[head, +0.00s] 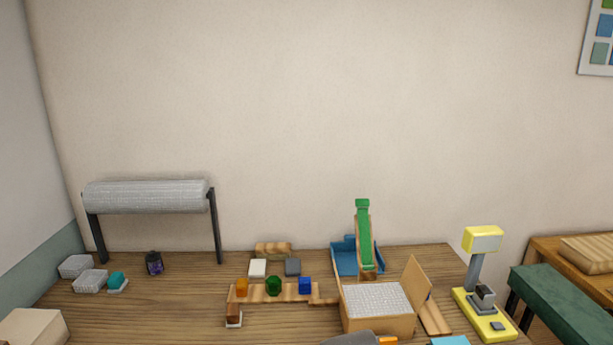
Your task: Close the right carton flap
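The carton (378,324) stands open on the table, right of the middle in the head view. Its inside is filled with a white, textured material (376,300). The right flap (417,278) stands up from the carton's right side, leaning slightly outward. A dark grey shape with an orange end, seemingly my gripper (388,340), shows at the bottom edge, just in front of the carton. Most of it is cut off by the frame, and its fingers cannot be made out.
A wooden rack with orange, green and blue pieces (274,287) stands left of the carton. A blue holder with a green ramp (363,240) is behind it. A yellow device (485,285) stands to the right. A grey roll on a stand (148,197) is at the back left.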

